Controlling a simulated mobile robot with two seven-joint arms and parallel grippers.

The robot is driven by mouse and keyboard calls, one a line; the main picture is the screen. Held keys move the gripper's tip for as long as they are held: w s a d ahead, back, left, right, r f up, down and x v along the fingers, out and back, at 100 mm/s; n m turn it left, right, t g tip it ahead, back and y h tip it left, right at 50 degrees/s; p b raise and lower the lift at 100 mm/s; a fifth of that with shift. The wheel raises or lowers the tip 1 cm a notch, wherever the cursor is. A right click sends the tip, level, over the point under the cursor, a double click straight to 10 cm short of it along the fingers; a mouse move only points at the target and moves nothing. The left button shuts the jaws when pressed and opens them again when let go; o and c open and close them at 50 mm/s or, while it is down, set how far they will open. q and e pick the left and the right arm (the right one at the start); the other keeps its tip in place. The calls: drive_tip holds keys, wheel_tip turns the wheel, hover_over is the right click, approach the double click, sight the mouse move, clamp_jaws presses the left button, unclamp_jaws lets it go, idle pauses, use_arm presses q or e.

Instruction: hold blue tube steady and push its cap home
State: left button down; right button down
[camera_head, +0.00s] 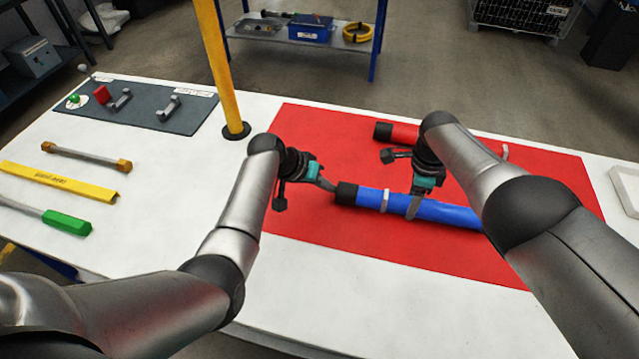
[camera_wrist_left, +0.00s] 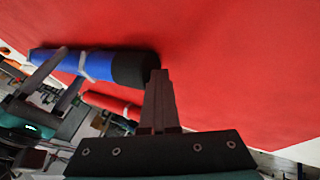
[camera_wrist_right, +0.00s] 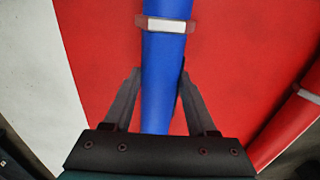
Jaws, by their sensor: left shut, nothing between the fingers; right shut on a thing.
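The blue tube (camera_head: 440,211) lies on the red mat (camera_head: 310,232) with its black cap (camera_head: 346,194) at its left end. My right gripper (camera_head: 414,205) is shut around the tube, to the right of the pale clamp (camera_head: 385,201); the right wrist view shows the blue tube (camera_wrist_right: 160,70) between its fingers. My left gripper (camera_head: 331,188) is shut and empty, its fingertips at the end face of the cap. In the left wrist view the fingertips (camera_wrist_left: 159,74) are beside the black cap (camera_wrist_left: 134,70), touching or very close. A seam between cap and tube cannot be judged.
A red tube (camera_head: 402,133) with a black end lies behind the blue one. A yellow post (camera_head: 222,70) stands left of the mat. A grey tool mat (camera_head: 140,104), a grey bar with brown ends (camera_head: 86,157), a yellow strip (camera_head: 60,182) and a green-handled tool (camera_head: 66,222) lie at left.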

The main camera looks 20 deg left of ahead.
use_arm(q)
drive_tip(key=shift+s+d, duration=0.1)
drive_tip(key=shift+d, duration=1)
use_arm(e)
drive_tip(key=shift+a, duration=0.35)
use_arm(q)
drive_tip(key=a, duration=0.4)
drive_tip(key=shift+a+r, duration=0.15)
drive_tip(key=shift+a, duration=0.25)
drive_tip(key=v, duration=0.9)
drive_tip(key=shift+r, duration=0.25)
use_arm(e)
drive_tip(key=shift+d, duration=0.2)
use_arm(q)
drive_tip(key=shift+s+a, duration=0.1)
drive_tip(key=shift+a, duration=0.05)
use_arm(e)
drive_tip(key=shift+c, duration=0.6)
unclamp_jaws()
drive_tip(key=shift+r, duration=0.1)
